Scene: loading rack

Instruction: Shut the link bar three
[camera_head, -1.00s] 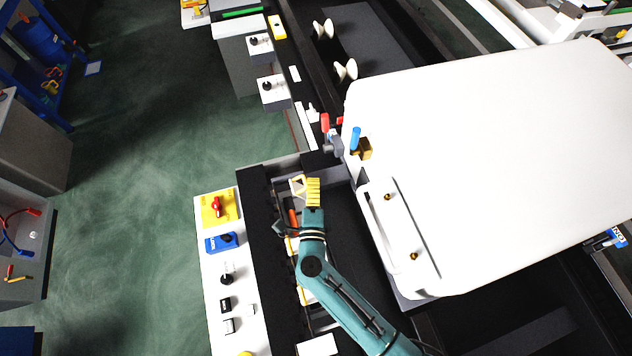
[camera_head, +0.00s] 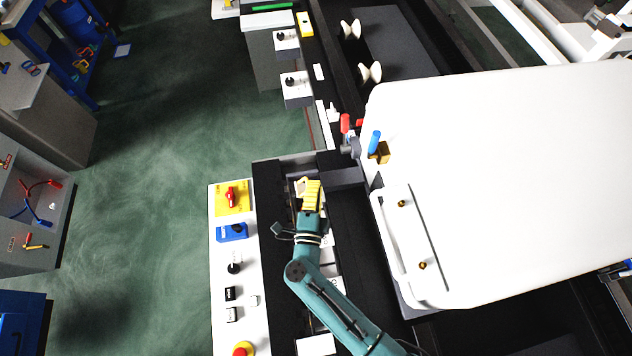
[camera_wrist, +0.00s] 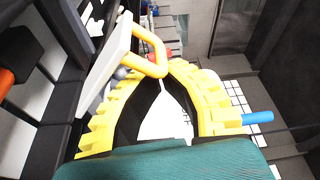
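In the head view, my gripper (camera_head: 312,195), with yellow ribbed fingers, is beside a small yellow handle (camera_head: 301,187) in the dark channel right of the control panel. I cannot read a number that marks link bar three. In the wrist view, the yellow handle (camera_wrist: 150,52) stands out from a white plate (camera_wrist: 108,52). Its bent lower end is at the tips of my fingers (camera_wrist: 162,76). The fingertips look close together, but whether they grip the handle or only touch or overlap it cannot be told. My arm hides part of the channel.
The white control panel (camera_head: 222,280) with a red-and-yellow switch (camera_head: 231,197) lies left of the channel. A large white board (camera_head: 500,180) stands close on the right, with blue (camera_head: 375,141) and red (camera_head: 345,124) levers near its corner. Open green floor (camera_head: 160,170) is left.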

